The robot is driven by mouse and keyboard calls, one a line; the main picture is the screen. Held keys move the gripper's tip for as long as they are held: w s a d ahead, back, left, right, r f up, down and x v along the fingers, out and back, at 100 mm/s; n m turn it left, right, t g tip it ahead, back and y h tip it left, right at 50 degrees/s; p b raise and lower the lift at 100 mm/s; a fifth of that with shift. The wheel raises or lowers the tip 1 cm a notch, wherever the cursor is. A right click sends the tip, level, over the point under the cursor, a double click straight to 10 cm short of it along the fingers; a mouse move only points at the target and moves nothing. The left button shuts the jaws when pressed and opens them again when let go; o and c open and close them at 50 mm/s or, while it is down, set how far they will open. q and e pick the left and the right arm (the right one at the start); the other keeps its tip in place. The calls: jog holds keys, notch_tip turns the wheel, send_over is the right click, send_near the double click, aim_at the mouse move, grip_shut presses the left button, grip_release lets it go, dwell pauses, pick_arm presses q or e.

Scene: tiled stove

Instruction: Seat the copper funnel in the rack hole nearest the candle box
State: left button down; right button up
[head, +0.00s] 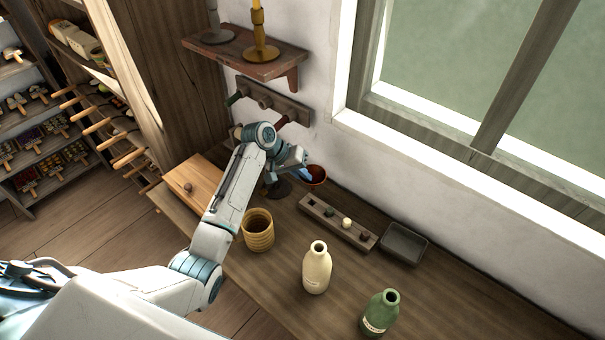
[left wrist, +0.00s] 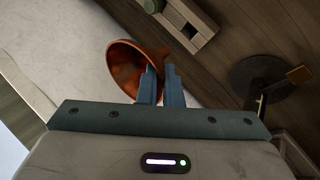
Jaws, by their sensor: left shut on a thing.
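The copper funnel (head: 317,176) is held in the air near the wall, above the back edge of the bench. My left gripper (head: 304,172) is shut on it. The rack (head: 343,231) is a long wooden strip below and to the right of the funnel. Its left-end hole looks empty, and the others hold small plugs. Part of the rack shows in the left wrist view (left wrist: 178,17). A lidded wooden box with a knob (head: 205,172), possibly the candle box, stands left of my arm.
A dark round-based stand (head: 277,190) is close beside my gripper. A ribbed yellow cup (head: 258,232), a cream bottle (head: 317,270), a green bottle (head: 380,312) and a grey tray (head: 403,244) stand on the bench. A peg rail and candlestick shelf (head: 245,55) are on the wall.

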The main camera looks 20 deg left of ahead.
pick_arm(q)
jog(key=shift+r+p, duration=0.25)
jog(key=shift+p, duration=0.3)
notch_tip(320, 180, down, 5)
jog(key=shift+r+b, duration=0.2)
jog(key=shift+b, duration=1)
jog(key=shift+f+b, duration=0.3)
jog(key=shift+f, duration=0.45)
pick_arm(e)
jog(key=shift+a+f, duration=0.2)
jog(key=shift+f, duration=0.6)
jog(key=shift+a+r, duration=0.1)
jog(key=shift+r, duration=0.05)
pick_arm(q)
jog(key=shift+s+p, duration=0.1)
jog(key=shift+p, duration=0.3)
pick_arm(e)
jog(key=shift+a+r, duration=0.2)
jog(key=shift+d+r, duration=0.1)
jog(key=shift+r, duration=0.05)
